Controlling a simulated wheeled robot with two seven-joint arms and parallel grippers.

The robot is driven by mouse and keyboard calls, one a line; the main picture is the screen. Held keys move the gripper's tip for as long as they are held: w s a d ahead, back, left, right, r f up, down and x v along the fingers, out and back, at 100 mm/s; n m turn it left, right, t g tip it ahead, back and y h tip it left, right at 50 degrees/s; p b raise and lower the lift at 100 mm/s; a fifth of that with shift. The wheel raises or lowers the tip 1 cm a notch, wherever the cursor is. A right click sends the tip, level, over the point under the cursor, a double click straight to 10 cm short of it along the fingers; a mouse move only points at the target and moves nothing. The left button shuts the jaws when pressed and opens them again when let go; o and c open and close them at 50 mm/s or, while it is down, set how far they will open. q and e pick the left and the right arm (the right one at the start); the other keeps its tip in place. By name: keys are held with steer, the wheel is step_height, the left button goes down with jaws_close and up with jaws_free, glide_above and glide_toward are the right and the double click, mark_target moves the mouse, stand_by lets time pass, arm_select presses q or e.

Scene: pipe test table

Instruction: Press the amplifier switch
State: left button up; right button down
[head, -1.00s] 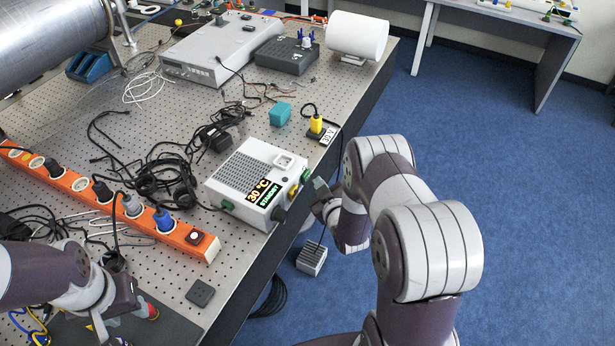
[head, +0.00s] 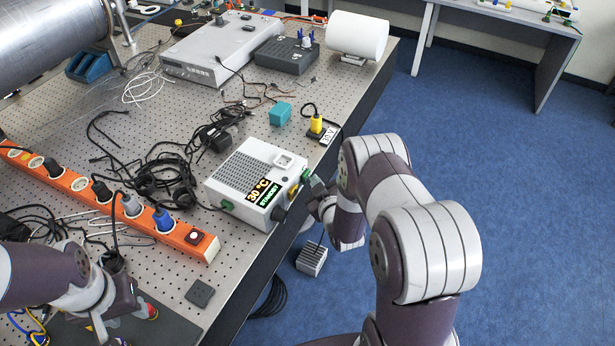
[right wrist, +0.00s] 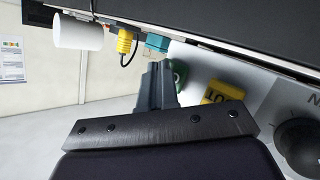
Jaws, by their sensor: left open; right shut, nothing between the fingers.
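The amplifier (head: 232,205) is a white box with a grille on top and a display reading 30 °C STANDBY, near the table's right edge. A small white square fitting (head: 284,161) is on its top; I cannot tell whether it is the switch. My left gripper (head: 122,306) is open at lower left.
An orange power strip (head: 65,182) with plugs lies left of the amplifier. Black cables (head: 165,180) lie between them. A teal block (head: 280,114) and a yellow connector (head: 316,124) stand behind it. Blue floor (head: 520,220) is open at right.

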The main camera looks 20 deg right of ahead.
steer(key=shift+w+a, duration=0.15)
steer(key=shift+w, duration=0.1)
steer(key=shift+s, duration=0.1)
stand_by(0.5)
steer(key=shift+s+d, duration=0.5)
steer(key=shift+s, duration=0.1)
steer(key=s+d, duration=0.1)
steer(key=s, duration=0.1)
steer(key=s+d+p, duration=0.1)
steer(key=s+d, duration=0.1)
stand_by(0.3)
stand_by(0.7)
